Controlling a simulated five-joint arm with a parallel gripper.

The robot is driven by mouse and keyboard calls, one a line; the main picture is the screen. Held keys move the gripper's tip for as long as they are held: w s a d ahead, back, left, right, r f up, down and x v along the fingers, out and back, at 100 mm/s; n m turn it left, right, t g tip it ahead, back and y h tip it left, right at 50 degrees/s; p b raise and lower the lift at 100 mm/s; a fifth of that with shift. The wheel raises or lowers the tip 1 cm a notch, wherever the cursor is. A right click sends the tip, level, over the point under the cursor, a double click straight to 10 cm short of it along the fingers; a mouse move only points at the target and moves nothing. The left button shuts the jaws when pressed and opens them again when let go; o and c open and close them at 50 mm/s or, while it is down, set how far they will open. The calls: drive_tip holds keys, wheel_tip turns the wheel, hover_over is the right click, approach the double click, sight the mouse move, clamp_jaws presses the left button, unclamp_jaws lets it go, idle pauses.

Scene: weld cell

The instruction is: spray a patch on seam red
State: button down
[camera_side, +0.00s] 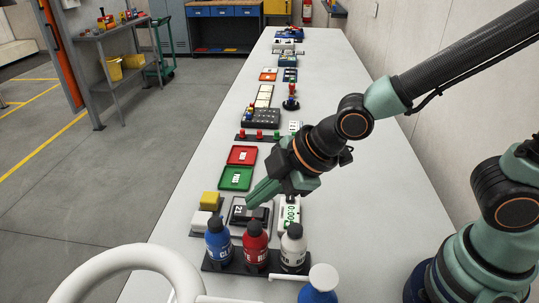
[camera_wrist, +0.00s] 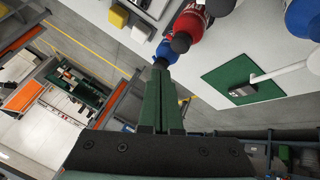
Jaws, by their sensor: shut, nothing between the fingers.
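A red bottle (camera_side: 255,247) with a dark cap stands upright between a blue bottle (camera_side: 218,240) and a white bottle (camera_side: 293,248) on a black rack (camera_side: 274,266). In the wrist view the red bottle (camera_wrist: 188,24) and blue bottle (camera_wrist: 166,52) show beyond the fingers. My gripper (camera_side: 252,200) is shut and empty, with its green fingers together, above the table just behind the bottles. In the wrist view my gripper (camera_wrist: 161,68) points toward the blue bottle. I cannot make out a seam or a sprayed patch.
A white curved pipe (camera_side: 130,258) and another blue bottle (camera_side: 319,292) stand in the foreground. Behind the rack are a yellow block (camera_side: 210,199), a green tray (camera_side: 236,178) and a red tray (camera_side: 242,155). The table's right side (camera_side: 390,210) is largely clear.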

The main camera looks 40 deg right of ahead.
sight(259, 225)
drive_tip(key=shift+f, duration=1.45)
idle(1.0)
drive_tip(key=shift+w+d+f, duration=0.1)
drive_tip(key=shift+f, duration=0.35)
drive_tip(key=shift+f, duration=0.45)
idle(0.8)
drive_tip(key=shift+r, duration=0.9)
drive_tip(key=shift+r, duration=2.5)
idle(0.5)
